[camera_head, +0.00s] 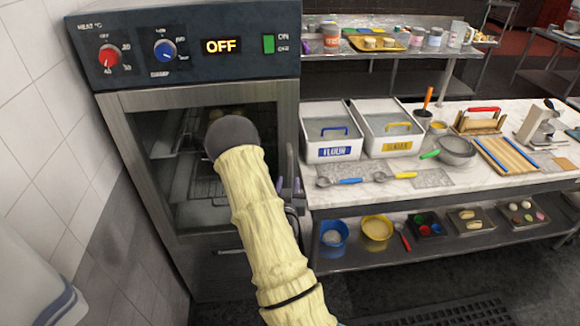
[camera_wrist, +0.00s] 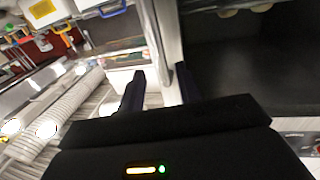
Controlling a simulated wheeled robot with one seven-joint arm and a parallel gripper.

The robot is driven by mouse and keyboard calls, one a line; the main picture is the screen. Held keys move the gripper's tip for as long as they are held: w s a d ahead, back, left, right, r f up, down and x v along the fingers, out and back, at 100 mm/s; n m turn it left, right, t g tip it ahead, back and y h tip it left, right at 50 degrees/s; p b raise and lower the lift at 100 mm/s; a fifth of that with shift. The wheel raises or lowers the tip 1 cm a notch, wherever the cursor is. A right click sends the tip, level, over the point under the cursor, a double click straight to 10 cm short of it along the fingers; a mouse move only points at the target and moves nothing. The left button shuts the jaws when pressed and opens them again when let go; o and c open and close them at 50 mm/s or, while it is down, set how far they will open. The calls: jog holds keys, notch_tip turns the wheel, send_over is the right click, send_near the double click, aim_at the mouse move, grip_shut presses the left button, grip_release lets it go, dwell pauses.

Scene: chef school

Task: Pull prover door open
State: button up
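The prover (camera_head: 185,50) stands at the left with a dark control panel on top. Its glass door (camera_head: 200,97) has a metal frame and looks shut. The dark upright handle (camera_head: 290,160) is on the door's right side. My gripper (camera_head: 290,187) is at the handle's lower part, mostly hidden behind my pale-sleeved arm. In the wrist view my gripper (camera_wrist: 158,88) has its two dark fingers apart. A pale metal strip at the door's edge (camera_wrist: 165,35) runs down to the gap between them. I cannot tell whether the fingers touch the handle.
A tiled wall (camera_head: 40,130) is close on the prover's left.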

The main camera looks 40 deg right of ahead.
aim_at(290, 170)
jog(key=p+x, duration=0.3)
jog(key=x, duration=0.4)
jog(key=shift+w+d, duration=0.2)
jog(key=shift+w, duration=0.1)
jog(key=shift+c, duration=0.3)
grip_shut()
